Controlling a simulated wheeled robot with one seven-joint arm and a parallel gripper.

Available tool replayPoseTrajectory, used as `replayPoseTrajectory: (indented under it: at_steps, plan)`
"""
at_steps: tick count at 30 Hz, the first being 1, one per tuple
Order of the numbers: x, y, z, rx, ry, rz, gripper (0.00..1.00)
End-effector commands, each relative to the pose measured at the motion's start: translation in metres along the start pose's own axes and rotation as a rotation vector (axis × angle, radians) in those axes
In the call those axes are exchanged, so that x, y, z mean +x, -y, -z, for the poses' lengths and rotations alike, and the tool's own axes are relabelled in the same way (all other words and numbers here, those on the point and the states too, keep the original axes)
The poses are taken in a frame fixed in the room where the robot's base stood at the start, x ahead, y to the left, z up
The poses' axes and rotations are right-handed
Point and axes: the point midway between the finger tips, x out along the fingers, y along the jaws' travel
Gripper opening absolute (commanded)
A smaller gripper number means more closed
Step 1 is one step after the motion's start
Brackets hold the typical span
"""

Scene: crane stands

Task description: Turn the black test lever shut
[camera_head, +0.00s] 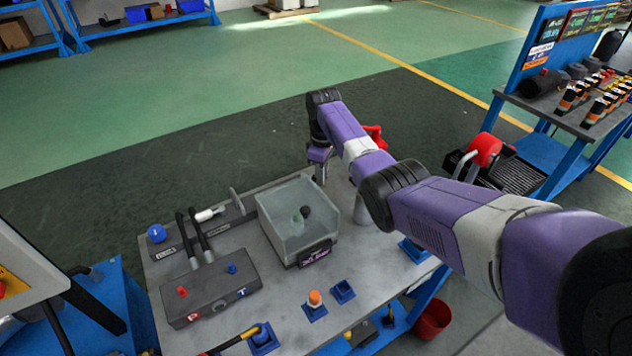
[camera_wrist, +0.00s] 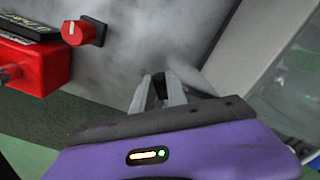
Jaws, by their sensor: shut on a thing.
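My gripper (camera_wrist: 159,80) points down at the back edge of the grey bench top. In the wrist view its two grey fingers are close together, with a narrow dark piece between them. I take this piece to be the black test lever (camera_wrist: 159,88); most of it is hidden by the fingers, and its angle cannot be told. In the head view my gripper (camera_head: 319,172) is beside the clear bin's back right corner, and the lever cannot be made out there.
The clear-walled bin (camera_head: 283,228) stands close to my gripper. A red block (camera_wrist: 38,72) and red knob (camera_wrist: 82,32) are at upper left in the wrist view. A grey box with red and blue knobs (camera_head: 210,292) stands at the bench's front left.

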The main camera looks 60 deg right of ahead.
Motion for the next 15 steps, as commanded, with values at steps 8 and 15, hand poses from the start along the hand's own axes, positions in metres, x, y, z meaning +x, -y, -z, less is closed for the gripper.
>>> replayPoseTrajectory:
  at_steps: [8, 15]
  plan:
    - [-0.0011, -0.0074, 0.0029, -0.124, -0.004, -0.003, 0.0]
    - [-0.002, -0.0092, 0.0038, -0.161, -0.005, -0.003, 0.0]
